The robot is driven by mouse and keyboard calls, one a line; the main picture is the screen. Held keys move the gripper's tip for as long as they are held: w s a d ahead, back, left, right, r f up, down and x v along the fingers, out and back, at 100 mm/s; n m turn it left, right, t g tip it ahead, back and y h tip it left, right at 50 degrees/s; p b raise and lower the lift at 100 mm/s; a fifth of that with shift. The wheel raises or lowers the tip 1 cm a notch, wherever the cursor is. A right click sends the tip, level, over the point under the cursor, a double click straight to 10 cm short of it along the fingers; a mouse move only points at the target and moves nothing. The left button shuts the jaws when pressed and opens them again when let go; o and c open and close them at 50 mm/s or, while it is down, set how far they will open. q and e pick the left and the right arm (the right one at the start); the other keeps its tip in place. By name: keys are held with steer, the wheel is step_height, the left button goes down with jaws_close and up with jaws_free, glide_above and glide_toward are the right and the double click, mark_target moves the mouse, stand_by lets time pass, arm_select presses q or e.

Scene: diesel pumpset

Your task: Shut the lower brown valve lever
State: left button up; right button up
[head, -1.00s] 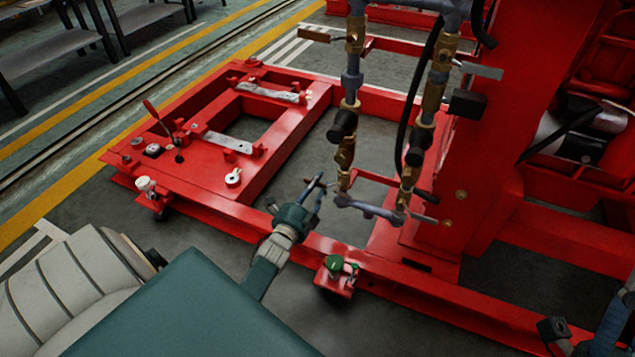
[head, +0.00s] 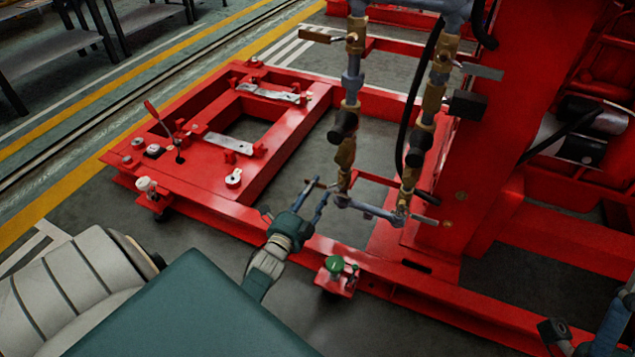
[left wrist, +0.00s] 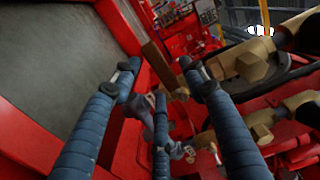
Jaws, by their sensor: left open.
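The lower brown valve lever (head: 316,184) sticks out to the left from the lower part of the left brass pipe, at the fingertips of my left gripper (head: 298,207). In the left wrist view the brown lever (left wrist: 157,62) shows ahead, between the two upper fingertips of the open gripper (left wrist: 160,78). I cannot tell whether any finger touches it. The valve body (left wrist: 250,60) is brass, to the right of the fingers. Part of my right gripper (head: 580,337) shows at the lower right edge; its jaws are unclear.
An upper brown lever (head: 314,36) and a grey lever (head: 482,70) sit higher on the pipes. Another small lever (head: 425,220) is at the right pipe's foot. The red frame (head: 225,208) runs under my left arm. A green-topped part (head: 335,264) stands close to that arm.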

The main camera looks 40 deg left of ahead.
arm_select(q)
steer(key=v, duration=0.9)
steer(key=shift+d+r, duration=0.1)
